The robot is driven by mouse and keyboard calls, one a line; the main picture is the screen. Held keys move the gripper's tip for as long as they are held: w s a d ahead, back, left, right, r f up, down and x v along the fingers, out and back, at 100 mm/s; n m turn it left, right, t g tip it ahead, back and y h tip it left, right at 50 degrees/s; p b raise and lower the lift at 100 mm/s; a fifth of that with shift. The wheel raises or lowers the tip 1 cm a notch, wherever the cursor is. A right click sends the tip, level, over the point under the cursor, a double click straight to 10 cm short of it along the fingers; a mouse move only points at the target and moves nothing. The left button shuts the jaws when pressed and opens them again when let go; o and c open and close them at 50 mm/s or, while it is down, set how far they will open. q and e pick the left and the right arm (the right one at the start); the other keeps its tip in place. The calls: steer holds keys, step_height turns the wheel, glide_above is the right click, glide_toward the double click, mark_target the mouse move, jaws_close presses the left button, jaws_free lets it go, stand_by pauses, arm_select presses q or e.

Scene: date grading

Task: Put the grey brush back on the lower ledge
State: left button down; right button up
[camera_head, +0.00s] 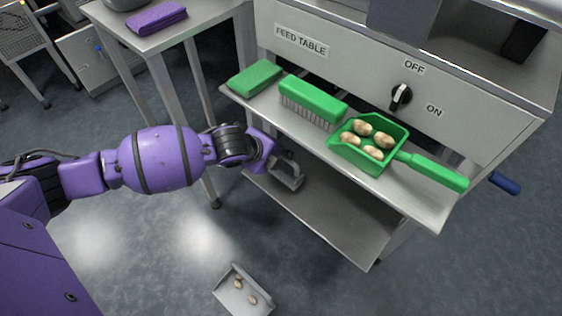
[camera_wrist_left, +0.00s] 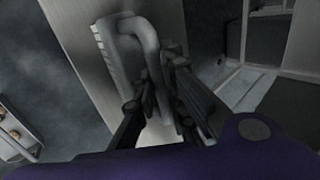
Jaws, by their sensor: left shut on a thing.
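The grey brush (camera_head: 289,180) is at the left end of the lower ledge (camera_head: 325,218), below the upper shelf. In the left wrist view, the brush (camera_wrist_left: 112,52) shows its pale bristles and looped handle against the light metal ledge (camera_wrist_left: 78,28). My left gripper (camera_head: 280,166) is shut on the brush handle; its dark fingers (camera_wrist_left: 160,84) are on both sides of the handle in the wrist view. I cannot tell whether the brush touches the ledge or is just above it. My right gripper is out of view.
A grey dustpan (camera_head: 228,299) with dates lies on the floor. The lower ledge right of the brush is clear.

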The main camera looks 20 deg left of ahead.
arm_select(q)
steer(key=f, duration=0.2)
steer(key=f+b, duration=0.1)
steer(key=shift+w+f+b, duration=0.2)
steer(key=shift+f+b, duration=0.1)
steer(key=shift+f, duration=0.1)
steer(key=c, duration=1.9)
jaws_free()
steer(key=shift+f, duration=0.1)
steer(key=shift+o, duration=0.5)
